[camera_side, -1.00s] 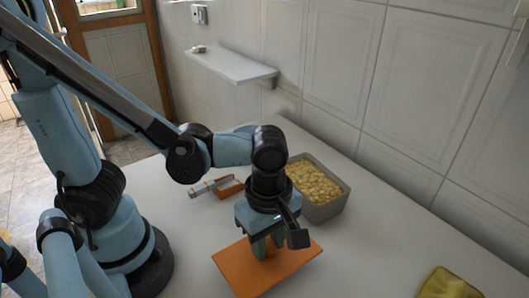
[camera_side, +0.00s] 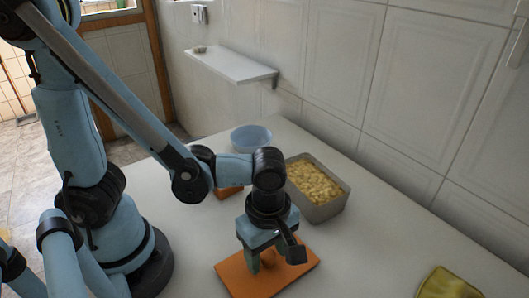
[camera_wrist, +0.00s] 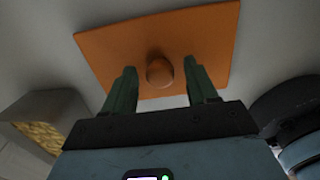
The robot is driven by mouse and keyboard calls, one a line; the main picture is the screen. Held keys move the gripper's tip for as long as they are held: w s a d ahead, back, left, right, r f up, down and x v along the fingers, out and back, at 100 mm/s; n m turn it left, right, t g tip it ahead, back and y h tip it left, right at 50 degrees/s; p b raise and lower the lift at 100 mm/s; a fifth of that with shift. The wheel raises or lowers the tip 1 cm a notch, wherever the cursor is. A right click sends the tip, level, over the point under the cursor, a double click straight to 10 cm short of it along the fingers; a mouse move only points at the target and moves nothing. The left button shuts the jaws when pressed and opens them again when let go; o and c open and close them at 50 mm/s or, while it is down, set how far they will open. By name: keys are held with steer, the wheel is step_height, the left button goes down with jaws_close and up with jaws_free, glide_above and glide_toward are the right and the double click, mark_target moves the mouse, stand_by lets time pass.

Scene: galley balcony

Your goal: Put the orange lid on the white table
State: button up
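The orange lid (camera_side: 290,277) is a flat rectangular plate with a round knob. It appears to lie flat on the white table (camera_side: 400,245) near the front. My gripper (camera_side: 266,262) is over the lid, pointing down. In the wrist view, the lid (camera_wrist: 215,40) lies beyond my gripper (camera_wrist: 161,76). The knob sits between the two green fingers, with a clear gap on each side, so they are open and not closed on it.
A grey container (camera_side: 330,208) filled with yellow pieces stands behind my gripper, near the wall. A pale blue bowl (camera_side: 251,138) is at the back. An orange object (camera_side: 229,192) is partly hidden by my arm. A yellow-green cloth (camera_side: 447,284) lies front right. A wall shelf (camera_side: 232,67) is above.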

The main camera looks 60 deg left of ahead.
mark_target(268, 254)
steer(key=shift+r, duration=0.1)
steer(key=shift+r, duration=6)
steer(key=w+a+m+t, duration=0.3)
steer(key=a+m, duration=0.4)
steer(key=m, duration=0.2)
steer(key=w+a+m+t, duration=0.4)
steer(key=a+m, duration=0.3)
steer(key=m, duration=0.2)
steer(key=shift+f, duration=0.15)
